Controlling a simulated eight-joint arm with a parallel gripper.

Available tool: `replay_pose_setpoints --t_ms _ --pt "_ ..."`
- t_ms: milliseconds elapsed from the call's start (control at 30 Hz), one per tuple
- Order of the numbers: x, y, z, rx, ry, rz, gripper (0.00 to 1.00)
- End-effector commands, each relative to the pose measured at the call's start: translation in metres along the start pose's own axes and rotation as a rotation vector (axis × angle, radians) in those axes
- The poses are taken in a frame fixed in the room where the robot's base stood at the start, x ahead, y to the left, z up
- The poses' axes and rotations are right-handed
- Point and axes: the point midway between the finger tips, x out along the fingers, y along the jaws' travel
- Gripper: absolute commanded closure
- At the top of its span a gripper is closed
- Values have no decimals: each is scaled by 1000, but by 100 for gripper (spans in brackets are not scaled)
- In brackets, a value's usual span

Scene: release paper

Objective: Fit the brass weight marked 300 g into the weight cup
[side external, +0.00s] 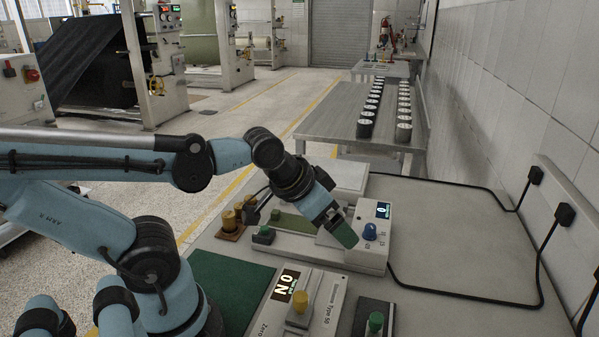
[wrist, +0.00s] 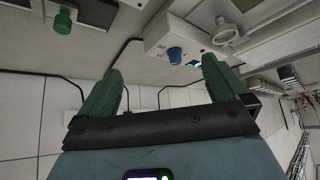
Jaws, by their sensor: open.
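Several brass weights (side external: 240,213) stand in a brown wooden block left of my gripper in the side view; their markings are too small to read, so I cannot tell which is 300 g. My gripper (side external: 342,229) hangs in front of the pale unit with the blue knob. In the wrist view my gripper's green fingers (wrist: 163,72) are well apart with nothing between them. A pale ring-shaped part (wrist: 226,31) beside the blue-knob unit shows there; I cannot tell whether it is the weight cup. A brass-coloured piece (side external: 299,304) sits on the front instrument.
The front instrument (side external: 325,300) has a lit display. The blue-knob unit (side external: 366,258) stands behind it. A green knob (side external: 375,322) is at the front edge; a green mat (side external: 232,285) lies left. Black cables (side external: 455,298) cross the otherwise bare right side of the bench.

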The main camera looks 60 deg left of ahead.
Motion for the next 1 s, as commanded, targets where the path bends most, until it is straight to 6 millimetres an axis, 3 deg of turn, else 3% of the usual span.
replay_pose_setpoints --t_ms 233,467,767,867,1000 --pt "0 0 0 -2 -2 -1 0" --pt "0 0 0 -3 -2 -1 34" --pt "0 -2 -1 -3 -6 -5 34" --pt "0 -16 -4 -1 -34 -31 34" --pt "-2 -64 -10 11 -138 -99 34"
